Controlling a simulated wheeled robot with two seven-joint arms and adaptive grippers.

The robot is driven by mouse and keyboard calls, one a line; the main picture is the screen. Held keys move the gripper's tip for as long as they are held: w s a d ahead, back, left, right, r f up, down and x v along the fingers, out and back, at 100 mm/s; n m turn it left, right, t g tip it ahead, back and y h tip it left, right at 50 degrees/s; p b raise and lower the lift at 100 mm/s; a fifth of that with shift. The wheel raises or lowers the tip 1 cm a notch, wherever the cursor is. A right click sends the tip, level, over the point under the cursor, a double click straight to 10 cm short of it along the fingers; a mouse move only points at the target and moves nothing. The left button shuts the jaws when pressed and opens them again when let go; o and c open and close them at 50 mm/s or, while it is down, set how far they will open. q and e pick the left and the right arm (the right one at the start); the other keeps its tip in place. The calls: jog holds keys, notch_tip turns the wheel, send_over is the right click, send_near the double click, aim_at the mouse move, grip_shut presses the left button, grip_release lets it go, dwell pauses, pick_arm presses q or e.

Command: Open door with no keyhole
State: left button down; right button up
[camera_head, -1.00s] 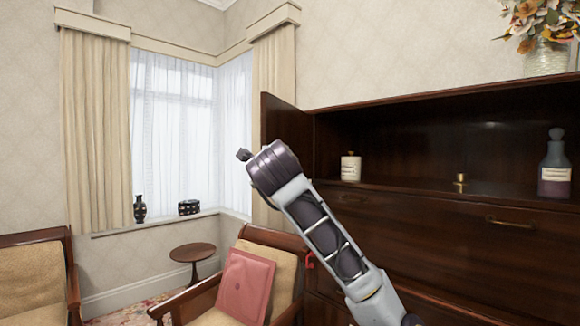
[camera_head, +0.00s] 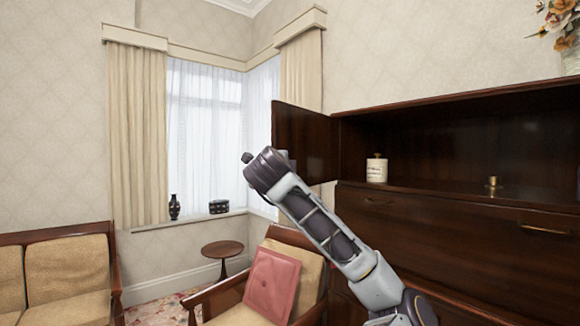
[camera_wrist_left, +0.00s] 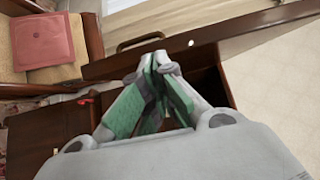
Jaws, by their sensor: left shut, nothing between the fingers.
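A dark wooden door panel (camera_head: 305,140) stands swung out at the left end of the dark cabinet (camera_head: 440,245), beside its open shelf bay. I see no keyhole on the panel's visible face. One arm of mine reaches up from the lower right in the head view, its wrist in front of the panel's lower left part; its fingers are hidden there. In the left wrist view my left gripper (camera_wrist_left: 157,64) is shut and empty, its green-padded fingers meeting at the tips. A brass handle (camera_wrist_left: 139,41) on a dark wooden front lies just beyond them. My right gripper is not seen.
A white jar (camera_head: 377,168) and a small brass piece (camera_head: 493,186) stand on the shelf. An armchair with a pink cushion (camera_head: 271,283), a round side table (camera_head: 222,250) and a sofa (camera_head: 60,275) stand left. Floor shows between sofa and armchair.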

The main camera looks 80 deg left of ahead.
pick_arm(q)
jog(key=s+a+b, duration=0.2)
jog(key=s+a, duration=0.5)
jog(key=s, duration=0.1)
jog(key=shift+a, duration=0.3)
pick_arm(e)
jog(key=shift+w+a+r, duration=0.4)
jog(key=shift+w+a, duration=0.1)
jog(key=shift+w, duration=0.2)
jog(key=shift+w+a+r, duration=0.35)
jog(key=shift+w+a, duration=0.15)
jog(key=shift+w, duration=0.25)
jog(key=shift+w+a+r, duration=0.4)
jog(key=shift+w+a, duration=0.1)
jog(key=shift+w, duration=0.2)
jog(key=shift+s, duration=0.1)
pick_arm(q)
jog(key=shift+d, duration=0.15)
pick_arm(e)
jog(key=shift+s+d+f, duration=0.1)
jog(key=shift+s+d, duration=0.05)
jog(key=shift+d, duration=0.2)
pick_arm(q)
jog(key=v, duration=1.1)
jog(key=shift+d, duration=0.35)
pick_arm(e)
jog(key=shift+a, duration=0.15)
